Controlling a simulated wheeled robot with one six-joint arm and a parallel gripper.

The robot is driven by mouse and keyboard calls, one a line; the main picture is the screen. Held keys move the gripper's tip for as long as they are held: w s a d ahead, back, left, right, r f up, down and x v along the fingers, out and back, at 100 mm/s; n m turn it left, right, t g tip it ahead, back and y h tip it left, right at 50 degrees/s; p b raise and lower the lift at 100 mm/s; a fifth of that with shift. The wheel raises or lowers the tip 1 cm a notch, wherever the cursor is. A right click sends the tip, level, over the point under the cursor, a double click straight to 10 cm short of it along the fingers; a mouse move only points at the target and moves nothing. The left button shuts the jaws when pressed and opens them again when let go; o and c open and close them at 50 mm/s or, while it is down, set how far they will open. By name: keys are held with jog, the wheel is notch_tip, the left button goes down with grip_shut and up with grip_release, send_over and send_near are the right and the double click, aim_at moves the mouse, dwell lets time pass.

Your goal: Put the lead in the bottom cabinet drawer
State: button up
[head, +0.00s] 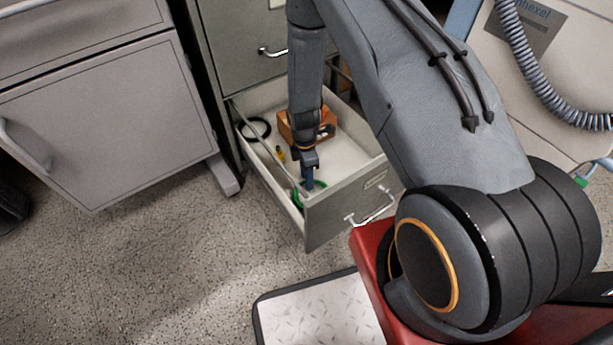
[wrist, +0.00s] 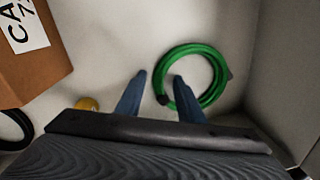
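The lead, a green coiled cable (wrist: 222,72), lies flat on the floor of the open bottom cabinet drawer (head: 347,216). In the head view the lead (head: 297,199) is partly hidden by my gripper. My gripper (head: 308,183) reaches down into the drawer. Nothing is held.
A brown box (wrist: 30,55) with a white label stands in the drawer, left of the lead. A black coil (head: 255,128) and a small yellow item (wrist: 87,104) are also in the drawer. A grey cabinet (head: 105,120) stands left of the drawer.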

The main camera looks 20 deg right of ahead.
notch_tip(320, 180, up, 12)
jog(key=w+p, duration=0.1)
jog(key=p, duration=0.3)
jog(key=s+a+r+m, duration=0.3)
jog(key=a+r, duration=0.4)
jog(key=r, duration=0.5)
jog(key=s+a+r+m, duration=0.35)
jog(key=a+r, duration=0.35)
jog(key=r, duration=0.5)
jog(key=s+a+r+m+y, duration=0.1)
jog(key=s+a+r+m, duration=0.1)
jog(key=s+r, duration=0.5)
jog(key=s+a+r+m+t, duration=0.1)
jog(key=s+r, duration=0.6)
jog(key=s, duration=0.7)
jog(key=a+m, duration=0.1)
jog(key=m, duration=0.1)
jog(key=shift+s+a+r+m+y, duration=0.3)
jog(key=shift+m+y, duration=0.05)
jog(key=shift+y, duration=0.05)
